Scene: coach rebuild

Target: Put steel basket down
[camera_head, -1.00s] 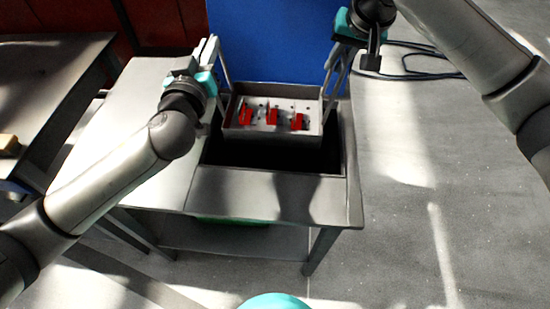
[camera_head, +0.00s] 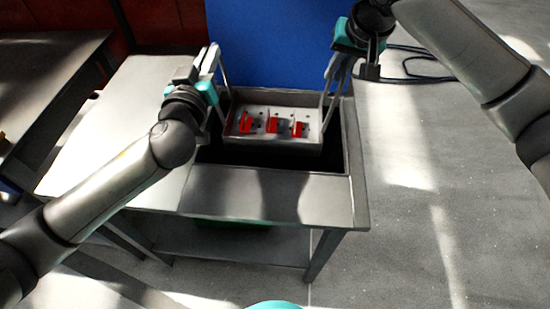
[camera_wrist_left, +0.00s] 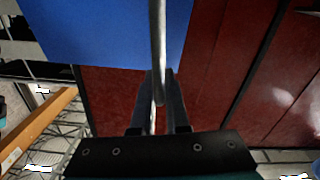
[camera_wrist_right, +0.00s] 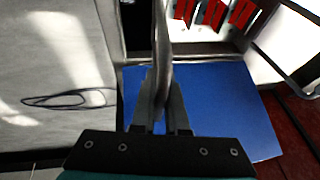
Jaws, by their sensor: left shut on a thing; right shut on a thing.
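The steel basket (camera_head: 272,143) is an open grey tray with red parts (camera_head: 273,125) inside. It hangs level within the dark rectangular opening (camera_head: 255,160) of the metal table. My left gripper (camera_head: 212,62) is shut on the basket's left handle; the bar runs between its fingers in the left wrist view (camera_wrist_left: 158,45). My right gripper (camera_head: 342,57) is shut on the right handle, which shows in the right wrist view (camera_wrist_right: 162,50). The basket's underside is hidden, so I cannot tell whether it touches the bottom.
The metal table (camera_head: 265,193) has a bare top left of and in front of the opening. A blue panel (camera_head: 275,45) stands behind. Another table (camera_head: 45,85) is at the left. A dark cable (camera_head: 415,65) lies on the floor at the right.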

